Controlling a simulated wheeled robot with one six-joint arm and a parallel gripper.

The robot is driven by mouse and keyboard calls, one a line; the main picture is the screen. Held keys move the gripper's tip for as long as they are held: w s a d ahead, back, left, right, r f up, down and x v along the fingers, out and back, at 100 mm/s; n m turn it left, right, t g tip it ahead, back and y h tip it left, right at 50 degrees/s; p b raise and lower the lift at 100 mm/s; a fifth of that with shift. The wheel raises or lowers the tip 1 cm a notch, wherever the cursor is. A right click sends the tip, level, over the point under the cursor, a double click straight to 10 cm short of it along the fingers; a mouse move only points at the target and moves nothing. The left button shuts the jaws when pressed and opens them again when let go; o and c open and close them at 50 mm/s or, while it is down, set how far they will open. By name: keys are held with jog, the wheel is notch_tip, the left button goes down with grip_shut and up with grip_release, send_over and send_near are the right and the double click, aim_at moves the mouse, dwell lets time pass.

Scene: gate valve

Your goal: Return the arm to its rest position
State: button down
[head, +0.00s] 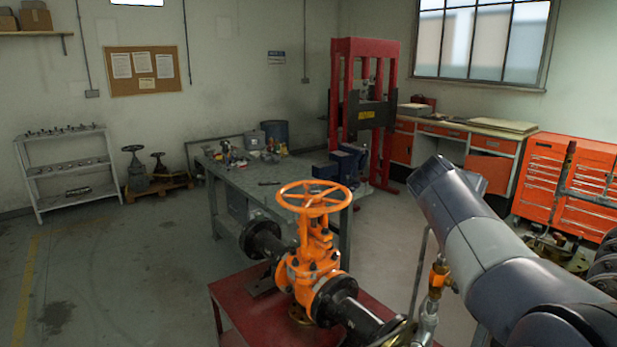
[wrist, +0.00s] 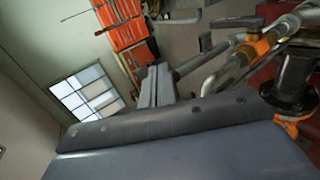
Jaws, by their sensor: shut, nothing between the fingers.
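My arm (head: 480,245) crosses the right side of the head view, bent, with its upper end in front of the drawers. My gripper does not show in the head view. In the wrist view my gripper's grey fingers (wrist: 157,86) are close together and empty, beyond the large grey wrist housing. The orange gate valve (head: 311,255) stands left of my arm, apart from it, with its orange handwheel (head: 314,197) on top. In the wrist view only a part of the valve (wrist: 292,128) shows at the right edge.
A brass-and-steel pipe fitting (head: 438,280) rises close to my arm; it also shows in the wrist view (wrist: 250,50). The valve sits over a red stand (head: 243,318). A workbench (head: 220,165), red press (head: 340,90) and orange tool cabinets (head: 545,165) stand behind.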

jog(key=d+f, duration=0.1)
jog(key=f, duration=0.2)
jog(key=w+d+f, duration=0.1)
jog(key=f, duration=0.3)
jog(key=w+d+f, duration=0.1)
jog(key=f, duration=0.2)
jog(key=shift+w+f+b, duration=0.2)
jog(key=shift+f+b, duration=0.05)
jog(key=shift+b, duration=0.1)
jog(key=shift+f+b, duration=0.4)
jog(key=shift+s+a+f+h+b, duration=0.4)
jog(key=shift+s+h+b, duration=0.2)
jog(key=shift+b, duration=0.25)
jog(key=s+a+f+t+h+b, duration=0.2)
jog(key=s+a+t+h+b, duration=0.1)
jog(key=s+a+b, duration=0.4)
jog(key=a+b, duration=0.3)
jog(key=shift+s+a+f+t+h, duration=0.2)
jog(key=shift+s+a+t+h, duration=0.05)
jog(key=shift+s+t+h, duration=0.15)
jog(key=shift+r, duration=0.1)
